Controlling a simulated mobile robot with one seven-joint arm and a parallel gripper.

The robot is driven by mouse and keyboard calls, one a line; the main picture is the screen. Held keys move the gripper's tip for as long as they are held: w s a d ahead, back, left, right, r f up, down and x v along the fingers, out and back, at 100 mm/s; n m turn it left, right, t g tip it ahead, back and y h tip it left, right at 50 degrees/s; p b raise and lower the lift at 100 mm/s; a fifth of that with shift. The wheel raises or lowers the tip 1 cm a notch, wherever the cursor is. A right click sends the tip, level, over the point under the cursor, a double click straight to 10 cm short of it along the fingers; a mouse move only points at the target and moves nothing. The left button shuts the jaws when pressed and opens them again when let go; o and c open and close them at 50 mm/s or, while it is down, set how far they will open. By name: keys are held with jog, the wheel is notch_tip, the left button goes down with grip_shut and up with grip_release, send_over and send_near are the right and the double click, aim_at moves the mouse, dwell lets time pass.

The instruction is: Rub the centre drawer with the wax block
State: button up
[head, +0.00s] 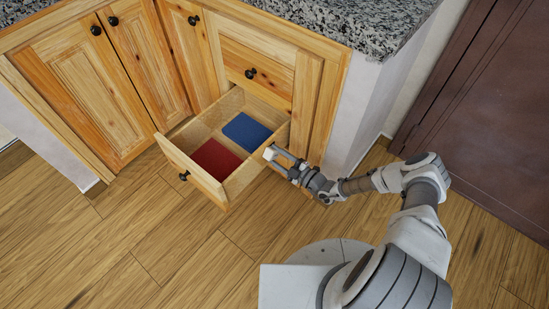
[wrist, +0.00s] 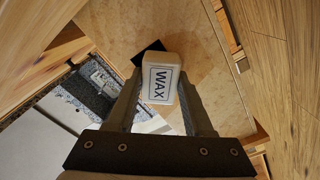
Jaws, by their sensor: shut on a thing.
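A wooden drawer (head: 190,172) is pulled out of the corner cabinet, below a closed wooden front (head: 255,60) with a dark knob. A red flat thing (head: 215,158) and a blue flat thing (head: 246,131) lie inside it. My gripper (head: 275,155) is at the drawer's right side, close to its edge. It is shut on the wax block (head: 269,153), a pale block with a white label reading WAX in the wrist view (wrist: 160,82). A wooden surface lies behind the block there. I cannot tell whether the block touches the drawer.
Closed cabinet doors (head: 85,80) stand to the left under a granite countertop (head: 340,22). A pale wall (head: 362,115) and a brown door (head: 480,120) are to the right. The plank floor (head: 130,240) is clear in front of the drawer.

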jog(key=shift+w+d+b, duration=0.25)
jog(key=shift+w+d, duration=0.2)
jog(key=shift+w, duration=0.2)
jog(key=shift+w+d+b, duration=0.25)
jog(key=shift+w+d, duration=0.2)
jog(key=shift+w, duration=0.15)
jog(key=shift+s+a, duration=0.1)
jog(key=shift+s+a, duration=0.2)
jog(key=shift+s, duration=0.05)
jog(key=shift+s+a+p, duration=0.35)
jog(key=shift+s+a, duration=0.1)
jog(key=shift+s, duration=0.2)
jog(key=shift+s+a+p, duration=0.3)
jog(key=shift+s+a, duration=0.15)
jog(key=shift+s, duration=0.15)
jog(key=shift+d, duration=0.1)
jog(key=shift+v, duration=3)
